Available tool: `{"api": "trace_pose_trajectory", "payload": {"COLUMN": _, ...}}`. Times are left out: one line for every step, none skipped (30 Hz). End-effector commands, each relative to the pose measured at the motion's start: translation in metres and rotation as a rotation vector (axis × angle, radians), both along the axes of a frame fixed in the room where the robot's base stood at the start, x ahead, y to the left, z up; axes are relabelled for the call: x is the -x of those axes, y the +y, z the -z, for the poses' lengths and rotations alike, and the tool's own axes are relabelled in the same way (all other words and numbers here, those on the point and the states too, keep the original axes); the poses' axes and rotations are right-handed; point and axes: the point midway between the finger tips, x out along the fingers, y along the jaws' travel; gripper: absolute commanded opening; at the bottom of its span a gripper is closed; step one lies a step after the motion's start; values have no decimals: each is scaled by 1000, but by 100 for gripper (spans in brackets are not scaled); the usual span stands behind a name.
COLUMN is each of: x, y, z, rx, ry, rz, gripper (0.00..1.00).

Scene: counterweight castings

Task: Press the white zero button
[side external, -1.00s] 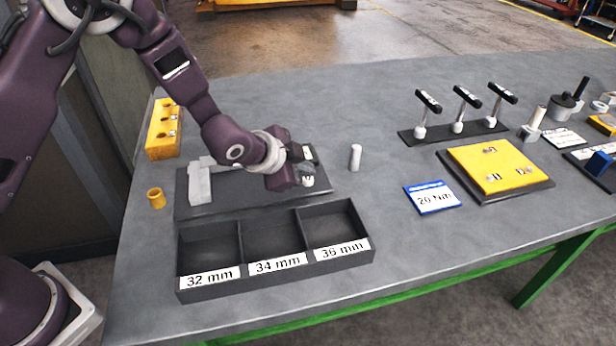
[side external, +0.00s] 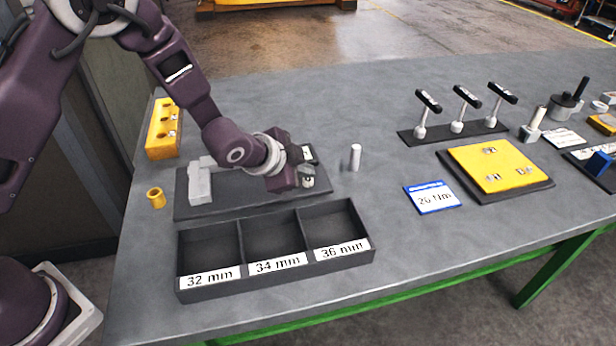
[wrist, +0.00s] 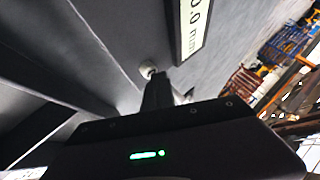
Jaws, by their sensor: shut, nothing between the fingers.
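The white zero button (wrist: 147,69) shows in the wrist view as a small round white knob on a dark grey surface, just beyond my fingertips. My gripper (wrist: 157,82) is shut and empty, its tips right at the button and overlapping its lower edge. I cannot tell whether they touch or press it. A display reading "0.0 mm" (wrist: 191,24) lies beside it, partly cut off. In the side view my gripper (side external: 306,182) is low over the right end of the dark gauge base (side external: 235,207), and it largely hides the button there.
A light grey gauge block (side external: 199,184) stands on the base's left. A three-bin tray (side external: 243,268) marked 32, 34 and 36 mm lies in front. A pale cylinder (side external: 355,157) stands close to the right of my gripper. A yellow ring (side external: 156,198) is at the left.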

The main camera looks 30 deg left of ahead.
Motion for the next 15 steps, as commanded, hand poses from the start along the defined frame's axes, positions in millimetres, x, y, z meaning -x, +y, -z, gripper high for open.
{"api": "trace_pose_trajectory", "payload": {"x": 0, "y": 0, "z": -2, "rx": 0, "ry": 0, "rz": 0, "gripper": 0}}
{"api": "trace_pose_trajectory", "payload": {"x": 0, "y": 0, "z": -4, "rx": -1, "ry": 1, "rz": -1, "gripper": 0}}
{"api": "trace_pose_trajectory", "payload": {"x": 0, "y": 0, "z": -6, "rx": 0, "ry": 0, "rz": 0, "gripper": 0}}
{"api": "trace_pose_trajectory", "payload": {"x": 0, "y": 0, "z": -8, "rx": 0, "ry": 0, "rz": 0, "gripper": 0}}
{"api": "trace_pose_trajectory", "payload": {"x": 0, "y": 0, "z": -10, "rx": 0, "ry": 0, "rz": 0, "gripper": 0}}
{"api": "trace_pose_trajectory", "payload": {"x": 0, "y": 0, "z": -12, "rx": 1, "ry": -1, "rz": 1, "gripper": 0}}
{"api": "trace_pose_trajectory", "payload": {"x": 0, "y": 0, "z": -14, "rx": 0, "ry": 0, "rz": 0, "gripper": 0}}
{"api": "trace_pose_trajectory", "payload": {"x": 0, "y": 0, "z": -15, "rx": 0, "ry": 0, "rz": 0, "gripper": 0}}
{"api": "trace_pose_trajectory", "payload": {"x": 0, "y": 0, "z": -15, "rx": 0, "ry": 1, "rz": 1, "gripper": 0}}
{"api": "trace_pose_trajectory", "payload": {"x": 0, "y": 0, "z": -15, "rx": -1, "ry": 1, "rz": 1, "gripper": 0}}
{"api": "trace_pose_trajectory", "payload": {"x": 0, "y": 0, "z": -15, "rx": -1, "ry": 1, "rz": 1, "gripper": 0}}
{"api": "trace_pose_trajectory", "payload": {"x": 0, "y": 0, "z": -15, "rx": -1, "ry": 1, "rz": 1, "gripper": 0}}
{"api": "trace_pose_trajectory", "payload": {"x": 0, "y": 0, "z": -15, "rx": -1, "ry": 1, "rz": 1, "gripper": 0}}
{"api": "trace_pose_trajectory", "payload": {"x": 0, "y": 0, "z": -15, "rx": -1, "ry": 1, "rz": 1, "gripper": 0}}
{"api": "trace_pose_trajectory", "payload": {"x": 0, "y": 0, "z": -15, "rx": 0, "ry": 1, "rz": 0, "gripper": 0}}
